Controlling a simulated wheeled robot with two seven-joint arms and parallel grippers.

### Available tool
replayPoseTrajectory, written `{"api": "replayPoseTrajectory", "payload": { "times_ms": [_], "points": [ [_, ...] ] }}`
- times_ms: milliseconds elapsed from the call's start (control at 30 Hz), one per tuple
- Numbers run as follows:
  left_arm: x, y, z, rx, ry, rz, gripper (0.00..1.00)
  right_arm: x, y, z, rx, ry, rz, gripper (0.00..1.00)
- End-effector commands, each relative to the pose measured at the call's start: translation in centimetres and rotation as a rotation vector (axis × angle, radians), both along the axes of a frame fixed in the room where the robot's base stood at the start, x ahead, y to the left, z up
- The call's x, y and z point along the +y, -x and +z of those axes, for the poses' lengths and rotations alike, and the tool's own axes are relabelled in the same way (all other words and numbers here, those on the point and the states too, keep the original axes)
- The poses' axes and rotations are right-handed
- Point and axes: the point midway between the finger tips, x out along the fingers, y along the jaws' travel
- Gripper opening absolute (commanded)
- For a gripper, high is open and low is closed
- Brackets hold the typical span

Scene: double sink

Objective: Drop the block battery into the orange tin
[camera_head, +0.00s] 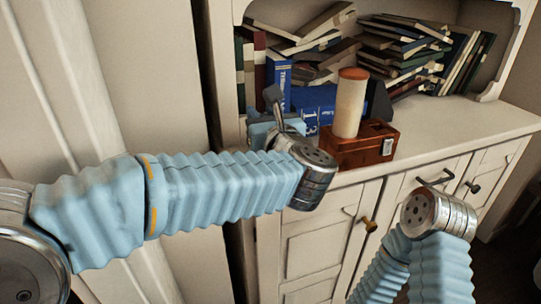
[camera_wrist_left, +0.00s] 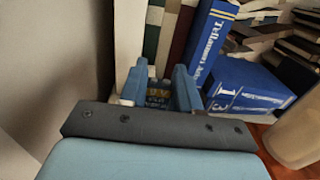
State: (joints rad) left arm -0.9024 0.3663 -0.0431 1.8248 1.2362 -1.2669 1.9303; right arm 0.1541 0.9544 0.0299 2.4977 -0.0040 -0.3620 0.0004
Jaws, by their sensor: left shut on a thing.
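My left gripper (camera_head: 272,112) is at the left end of the cabinet top, in front of the books. In the left wrist view its two blue fingers (camera_wrist_left: 160,86) are shut on a small dark block with yellow marks, which looks like the block battery (camera_wrist_left: 159,96). The fingers and mount hide much of it. To the right stands a pale cylinder with an orange top (camera_head: 349,104), probably the orange tin. It also shows in part at the right of the wrist view (camera_wrist_left: 301,134). I cannot see inside it. My right gripper is not in view.
A red-brown box with a metal latch (camera_head: 348,152) stands at the cabinet's front edge, by the cylinder. Blue books (camera_head: 313,105) are behind them, upright and stacked. Piles of books (camera_head: 400,52) fill the back. The cabinet top at the right (camera_head: 470,108) is clear.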

Motion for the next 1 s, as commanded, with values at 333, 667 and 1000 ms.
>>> {"api": "replayPoseTrajectory", "payload": {
  "times_ms": [333, 667, 1000],
  "points": [
    [0.0, 0.0, -2.1, -0.001, -0.001, -0.001, 0.02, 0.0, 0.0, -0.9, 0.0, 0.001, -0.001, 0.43],
    [0.0, 0.0, -2.1, -0.001, 0.0, 0.0, 0.53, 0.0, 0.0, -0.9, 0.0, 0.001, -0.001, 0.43],
    [0.0, 0.1, -2.1, -0.001, 0.0, -0.001, 0.61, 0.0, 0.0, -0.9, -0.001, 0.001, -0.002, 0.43]
  ]
}}
